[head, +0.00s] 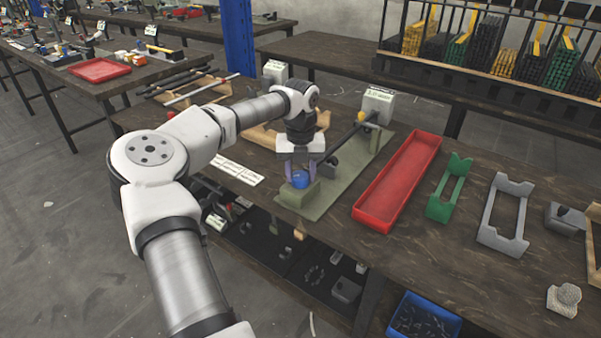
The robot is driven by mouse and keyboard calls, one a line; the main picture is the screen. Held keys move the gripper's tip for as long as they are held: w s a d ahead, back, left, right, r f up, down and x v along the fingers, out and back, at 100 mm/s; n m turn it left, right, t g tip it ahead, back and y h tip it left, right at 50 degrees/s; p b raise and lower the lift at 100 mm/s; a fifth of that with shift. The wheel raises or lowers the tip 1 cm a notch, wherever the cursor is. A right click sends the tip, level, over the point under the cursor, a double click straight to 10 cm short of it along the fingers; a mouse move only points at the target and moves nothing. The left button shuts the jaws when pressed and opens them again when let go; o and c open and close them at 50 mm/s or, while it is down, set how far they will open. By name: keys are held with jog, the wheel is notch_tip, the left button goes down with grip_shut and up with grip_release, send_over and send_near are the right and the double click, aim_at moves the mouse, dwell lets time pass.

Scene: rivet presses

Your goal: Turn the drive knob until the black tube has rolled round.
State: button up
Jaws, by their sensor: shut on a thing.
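The blue drive knob (300,179) sits at the near end of a green fixture base (316,208) on the workbench. My gripper (299,182) reaches down over the knob from above, with its fingers on either side of it, shut on it. The black tube (343,138) lies along the fixture, running away from the knob towards a yellow part (361,116) and a grey labelled box (378,104) at the far end. My gripper hides part of the tube's near end. Any mark showing the tube's turn is too small to tell.
A long red tray (433,150) lies just right of the fixture. A green cradle (438,209) and a grey cradle (493,238) stand further right. White label cards (240,171) lie to the left. Dark bare bench shows at the front right.

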aim_at(300, 175)
dwell(0.3)
jog(key=o, duration=1)
notch_tip(300, 175, up, 14)
jog(key=shift+f+b, duration=0.1)
jog(key=shift+b, duration=0.35)
